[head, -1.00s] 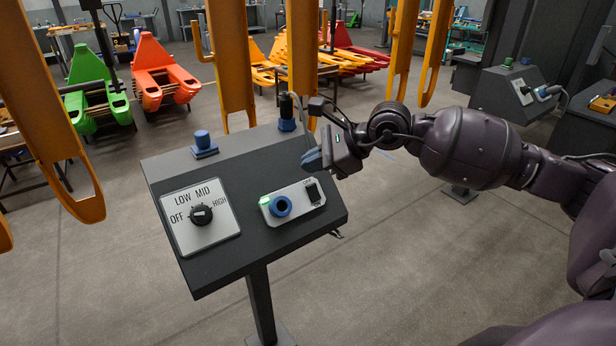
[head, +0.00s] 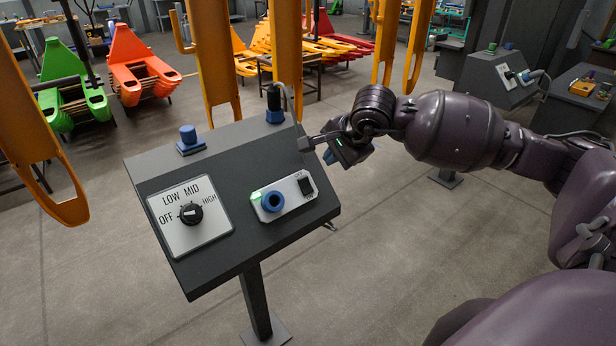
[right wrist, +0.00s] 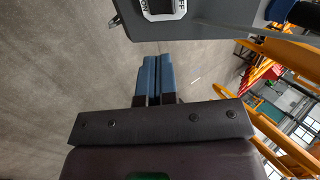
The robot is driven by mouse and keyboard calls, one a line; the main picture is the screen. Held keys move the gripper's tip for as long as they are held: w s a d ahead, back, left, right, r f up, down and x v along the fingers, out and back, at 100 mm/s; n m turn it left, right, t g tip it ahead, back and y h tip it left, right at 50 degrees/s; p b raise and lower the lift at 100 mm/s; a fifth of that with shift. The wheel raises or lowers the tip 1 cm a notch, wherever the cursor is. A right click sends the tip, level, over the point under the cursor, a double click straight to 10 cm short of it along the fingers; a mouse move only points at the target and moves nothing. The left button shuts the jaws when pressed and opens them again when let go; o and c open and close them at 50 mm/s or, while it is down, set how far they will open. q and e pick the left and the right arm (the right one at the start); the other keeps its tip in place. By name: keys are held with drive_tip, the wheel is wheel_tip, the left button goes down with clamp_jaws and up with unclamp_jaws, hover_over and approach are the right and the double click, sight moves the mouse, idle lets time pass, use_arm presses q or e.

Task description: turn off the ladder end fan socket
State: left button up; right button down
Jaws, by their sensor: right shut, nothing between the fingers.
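A dark sloped console on a post (head: 235,240) stands in front of me in the head view. On it is a pale socket plate (head: 290,206) with a round blue socket (head: 273,201), a green light at its left end and a black rocker switch (head: 306,187) at its right end. In the right wrist view the switch's end of the plate (right wrist: 163,17) shows at the top edge, partly cut off, with ON and OFF lettering. My right gripper (head: 328,157) is shut and empty, apart from the console, beside its upper right edge. Its blue fingers (right wrist: 155,78) lie together. My left gripper is out of view.
A LOW-MID-HIGH dial plate (head: 190,240) is at the console's left. A blue knob (head: 188,136) and a plugged cable (head: 274,103) sit along its top. Orange frames (head: 215,60) hang behind it.

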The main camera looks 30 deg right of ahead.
drive_tip(key=p, duration=0.1)
approach(304, 181)
drive_tip(key=x, duration=0.5)
drive_tip(key=shift+s+f, duration=0.1)
drive_tip(key=shift+f, duration=0.25)
drive_tip(key=shift+w+a+f, duration=0.1)
drive_tip(key=shift+w+f, duration=0.45)
drive_tip(key=shift+w, duration=0.1)
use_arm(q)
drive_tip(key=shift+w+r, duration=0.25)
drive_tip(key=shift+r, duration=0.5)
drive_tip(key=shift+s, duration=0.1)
